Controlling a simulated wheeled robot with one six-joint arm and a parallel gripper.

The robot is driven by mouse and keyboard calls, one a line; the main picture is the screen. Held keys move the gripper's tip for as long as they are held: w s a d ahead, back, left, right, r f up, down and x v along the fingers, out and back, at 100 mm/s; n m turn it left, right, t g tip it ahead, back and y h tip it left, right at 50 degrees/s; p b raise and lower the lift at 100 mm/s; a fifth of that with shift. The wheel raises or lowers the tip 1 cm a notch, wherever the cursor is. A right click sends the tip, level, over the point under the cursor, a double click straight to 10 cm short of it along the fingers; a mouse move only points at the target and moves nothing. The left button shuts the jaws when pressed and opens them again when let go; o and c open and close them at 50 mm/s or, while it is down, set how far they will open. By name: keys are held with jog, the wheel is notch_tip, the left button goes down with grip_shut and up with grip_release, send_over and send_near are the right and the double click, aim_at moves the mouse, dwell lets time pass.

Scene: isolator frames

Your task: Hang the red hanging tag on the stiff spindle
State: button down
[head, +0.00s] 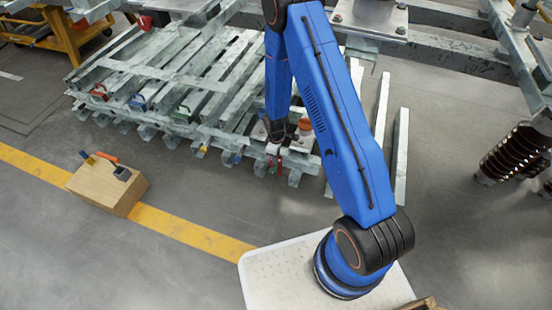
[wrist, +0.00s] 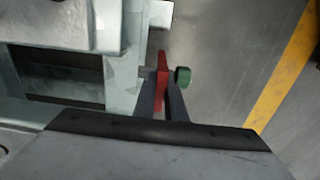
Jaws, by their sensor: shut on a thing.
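My gripper (head: 273,152) is down at the near edge of the galvanized steel frames. In the wrist view its two dark fingers (wrist: 164,98) are shut on the red hanging tag (wrist: 161,72), which stands edge-on and narrow between them. The tag also shows as a small red patch in the head view (head: 279,164). A short grey stub (wrist: 147,71) points from the steel toward the tag's left side, and a green rounded knob (wrist: 183,77) is just right of it. I cannot tell which is the stiff spindle, or whether the tag is around it or only beside it.
Stacked steel frames (head: 190,75) with red, blue and green coloured pieces (head: 138,102) fill the back left. A wooden box (head: 105,188) with tools stands on the floor by the yellow line (head: 190,232). Open grey floor lies in front of the frames.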

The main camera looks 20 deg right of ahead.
jog(key=shift+f, duration=0.3)
jog(key=c, duration=1.7)
grip_release()
jog(key=shift+c, duration=0.2)
notch_tip(320, 180, up, 17)
jog(key=shift+r, duration=0.2)
